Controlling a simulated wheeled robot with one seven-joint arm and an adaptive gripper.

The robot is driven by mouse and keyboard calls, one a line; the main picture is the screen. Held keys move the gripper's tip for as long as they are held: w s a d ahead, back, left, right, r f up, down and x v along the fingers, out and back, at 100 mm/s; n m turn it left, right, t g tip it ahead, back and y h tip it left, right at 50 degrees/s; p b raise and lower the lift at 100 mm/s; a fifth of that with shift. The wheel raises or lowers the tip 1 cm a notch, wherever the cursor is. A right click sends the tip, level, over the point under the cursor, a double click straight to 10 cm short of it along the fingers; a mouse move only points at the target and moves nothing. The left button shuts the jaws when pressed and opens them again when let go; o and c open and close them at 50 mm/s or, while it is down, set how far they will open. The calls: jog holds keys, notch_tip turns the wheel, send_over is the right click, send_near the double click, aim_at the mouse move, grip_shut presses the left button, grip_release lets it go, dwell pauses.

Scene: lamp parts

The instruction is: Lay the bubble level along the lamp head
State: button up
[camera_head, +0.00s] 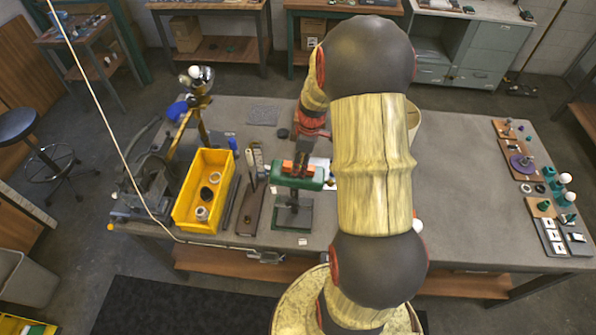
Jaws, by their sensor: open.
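A green lamp head (313,182) lies crosswise above a dark stand with a green base (293,221), near the front middle of the table. A small orange bar (288,166), which looks like the bubble level, shows at the top of the lamp head, roughly along its length. Whether it rests on the lamp head or is just above it I cannot tell. My gripper (301,166) is open and right at the orange bar, pointing down from the red wrist. The fingers are small and dark and hide part of the bar.
A yellow bin (187,222) with rings stands left of the stand, beside a narrow brown tray (250,211). A desk lamp (196,88) stands behind the bin. Small parts on boards (541,208) line the right edge. The grey table (465,200) is clear right of my arm.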

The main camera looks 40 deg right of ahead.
notch_tip(320, 180, up, 12)
jog(key=s+d, duration=0.1)
jog(key=shift+s, duration=0.15)
dwell(0.5)
jog(key=s+a+f+m+t+b, duration=0.1)
jog(key=s+a+f+m+b, duration=0.1)
jog(key=a+b, duration=0.6)
jog(key=s+a+f+m+t+b, duration=0.2)
jog(key=s+a+f+m+b, duration=0.1)
jog(key=s+a+b, duration=0.4)
jog(key=s+a+f+m+t+h+b, duration=0.1)
jog(key=s+a+f+m+b, duration=0.2)
jog(key=a+b, duration=0.5)
jog(key=s+a, duration=0.1)
jog(key=a, duration=0.3)
jog(key=shift+s+a+f+b, duration=0.2)
jog(key=shift+a+f+b, duration=0.1)
jog(key=shift+a, duration=0.05)
